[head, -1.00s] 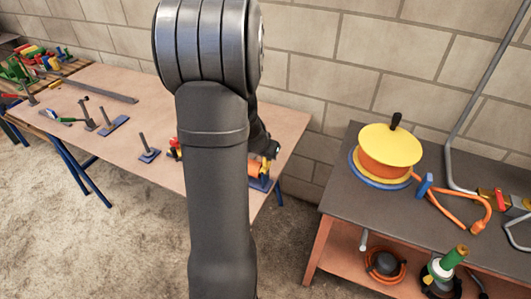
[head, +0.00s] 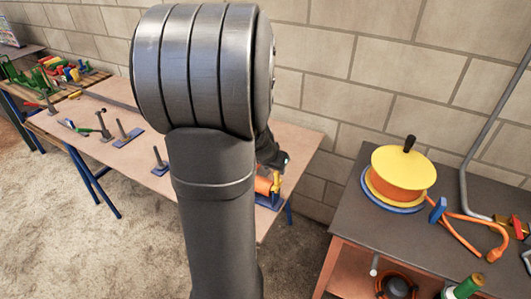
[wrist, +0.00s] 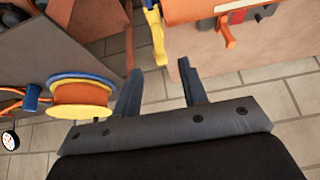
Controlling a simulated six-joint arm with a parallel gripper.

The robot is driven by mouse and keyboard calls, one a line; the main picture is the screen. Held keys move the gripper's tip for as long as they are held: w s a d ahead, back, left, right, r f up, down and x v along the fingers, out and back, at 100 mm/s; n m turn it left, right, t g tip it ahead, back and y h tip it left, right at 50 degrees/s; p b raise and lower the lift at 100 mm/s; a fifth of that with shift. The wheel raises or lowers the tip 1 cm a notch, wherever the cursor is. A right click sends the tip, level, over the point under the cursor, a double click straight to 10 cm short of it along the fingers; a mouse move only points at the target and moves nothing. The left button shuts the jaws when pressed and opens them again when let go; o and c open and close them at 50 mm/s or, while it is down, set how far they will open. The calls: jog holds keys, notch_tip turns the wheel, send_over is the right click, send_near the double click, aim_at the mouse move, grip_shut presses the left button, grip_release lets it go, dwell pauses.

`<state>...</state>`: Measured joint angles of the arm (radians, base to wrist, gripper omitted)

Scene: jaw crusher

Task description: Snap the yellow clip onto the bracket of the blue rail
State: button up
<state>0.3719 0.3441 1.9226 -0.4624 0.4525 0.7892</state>
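A yellow piece (head: 275,183), perhaps the clip, stands against an orange cylinder (head: 262,186) at the table's right end. Below them is a blue base (head: 268,201); I cannot tell whether it is the blue rail, and no bracket can be made out. In the wrist view the yellow piece (wrist: 156,35) is at the top centre, beside the orange cylinder (wrist: 190,10). My gripper (wrist: 158,78) is open, with nothing between its fingers, apart from the yellow piece. In the head view my arm hides most of it.
The wooden table (head: 228,150) carries several blue bases with posts, such as this one (head: 160,166). A dark workbench (head: 345,222) at the right holds a yellow and orange reel (head: 400,175) with an orange cable. A block wall is behind. The floor between table and workbench is open.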

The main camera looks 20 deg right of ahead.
jog(key=v, duration=1.1)
jog(key=shift+r, duration=0.1)
jog(key=shift+w+d, duration=0.15)
jog(key=c, duration=0.6)
jog(key=shift+w+d+m+g, duration=0.2)
jog(key=shift+d+m+g, duration=0.05)
jog(key=shift+m+g, duration=0.05)
grip_shut()
jog(key=w+d+f+m+g+y, duration=0.1)
jog(key=w+d+f+m+y, duration=0.1)
jog(key=m, duration=0.1)
jog(key=w+d+f+m+g+y, duration=0.2)
jog(key=w+d+f+m, duration=0.1)
jog(key=shift+w+d+m+g, duration=0.1)
jog(key=shift+w+m+g, duration=0.05)
jog(key=shift+m+g, duration=0.2)
jog(key=shift+f, duration=3)
